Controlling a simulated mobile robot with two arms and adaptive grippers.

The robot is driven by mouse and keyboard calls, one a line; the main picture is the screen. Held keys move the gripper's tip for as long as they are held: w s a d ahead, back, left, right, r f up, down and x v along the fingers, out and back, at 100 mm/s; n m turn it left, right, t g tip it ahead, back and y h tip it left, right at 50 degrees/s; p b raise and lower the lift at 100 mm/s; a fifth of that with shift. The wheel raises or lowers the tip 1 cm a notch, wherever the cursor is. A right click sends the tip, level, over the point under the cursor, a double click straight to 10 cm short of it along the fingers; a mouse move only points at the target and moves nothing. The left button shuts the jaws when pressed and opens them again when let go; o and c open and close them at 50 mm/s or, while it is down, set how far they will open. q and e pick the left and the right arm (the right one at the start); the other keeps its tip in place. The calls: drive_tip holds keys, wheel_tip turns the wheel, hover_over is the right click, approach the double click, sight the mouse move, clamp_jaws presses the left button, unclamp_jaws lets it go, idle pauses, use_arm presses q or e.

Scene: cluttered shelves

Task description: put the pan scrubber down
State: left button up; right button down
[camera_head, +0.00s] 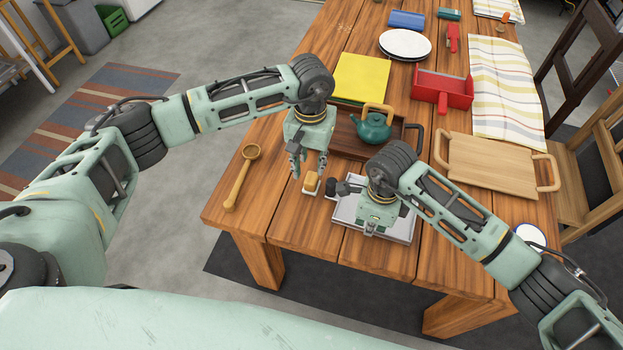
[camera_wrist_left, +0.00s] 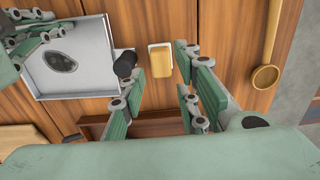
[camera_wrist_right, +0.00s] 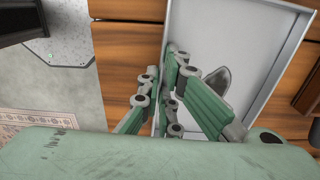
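A small yellow block with a pale base (camera_head: 311,184), which looks like the pan scrubber, rests on the wooden table near its front edge. It also shows in the left wrist view (camera_wrist_left: 159,57). My left gripper (camera_head: 308,170) is over the scrubber, its fingers apart and empty. In the left wrist view the scrubber lies just beyond the gap between the fingertips. My right gripper (camera_wrist_right: 162,78) is over the silver tray (camera_wrist_right: 205,30), its fingers slightly apart with nothing seen between them. Its wrist hides its fingertips in the head view.
A black knob-like object (camera_wrist_left: 125,63) is between the scrubber and the tray. A wooden ladle (camera_head: 240,180) lies to the left. A dark wooden tray (camera_head: 346,146) with a teal teapot (camera_head: 374,128) is behind. A wooden board (camera_head: 490,165) is at the right. Bare table lies between ladle and scrubber.

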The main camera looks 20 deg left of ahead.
sight(312, 177)
use_arm(q)
drive_tip(key=f, duration=0.5)
drive_tip(key=w+f, duration=0.1)
drive_tip(key=f, duration=0.1)
drive_tip(key=shift+f, duration=0.4)
clamp_jaws()
